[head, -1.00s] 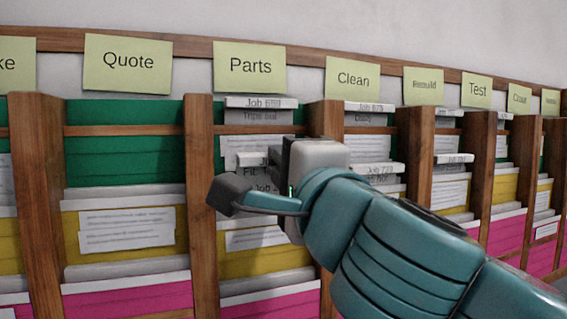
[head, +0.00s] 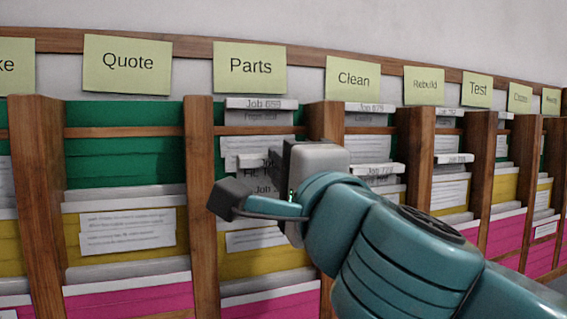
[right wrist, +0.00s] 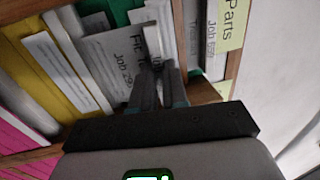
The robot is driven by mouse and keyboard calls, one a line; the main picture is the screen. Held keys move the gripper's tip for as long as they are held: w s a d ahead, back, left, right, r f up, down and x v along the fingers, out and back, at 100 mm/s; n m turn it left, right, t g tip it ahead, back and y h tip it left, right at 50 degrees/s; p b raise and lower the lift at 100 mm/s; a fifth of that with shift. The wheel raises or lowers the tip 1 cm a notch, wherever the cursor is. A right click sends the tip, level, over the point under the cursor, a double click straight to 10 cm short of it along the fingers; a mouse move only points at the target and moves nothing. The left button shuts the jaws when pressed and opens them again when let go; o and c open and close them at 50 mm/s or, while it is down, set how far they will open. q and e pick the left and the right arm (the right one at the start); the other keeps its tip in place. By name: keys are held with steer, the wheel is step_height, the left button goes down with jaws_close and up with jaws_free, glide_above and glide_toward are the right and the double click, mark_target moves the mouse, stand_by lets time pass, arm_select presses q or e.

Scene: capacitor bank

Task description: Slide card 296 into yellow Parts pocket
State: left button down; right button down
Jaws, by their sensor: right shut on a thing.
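The Parts column (head: 250,67) is the one under the yellow-green Parts label. Its yellow pocket (head: 235,264) is below the green one (head: 230,116), with a white paper label on its front. My right gripper (head: 270,180) is in front of this column, shut on a grey card (right wrist: 106,58). The card's print begins "Job" and "Fit"; its full number is hard to read. In the head view, the gripper body covers much of the card. I cannot tell whether its lower edge is inside the yellow pocket. My left gripper is not in view.
A Job 659 card (head: 262,104) stands in the green pocket above. Wooden dividers (head: 202,200) flank the column closely. The Quote column (head: 125,150) is at left and the Clean column (head: 370,130) at right. Pink pockets (head: 272,303) lie below.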

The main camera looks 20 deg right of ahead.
mark_target(273, 191)
steer(key=shift+f, duration=0.15)
steer(key=shift+f+b, duration=0.95)
steer(key=shift+w+g+p, duration=0.25)
steer(key=shift+g+p, duration=0.25)
steer(key=shift+p, duration=1.35)
steer(key=shift+f, duration=0.15)
steer(key=shift+f+b, duration=0.9)
steer(key=c, duration=1.1)
jaws_free()
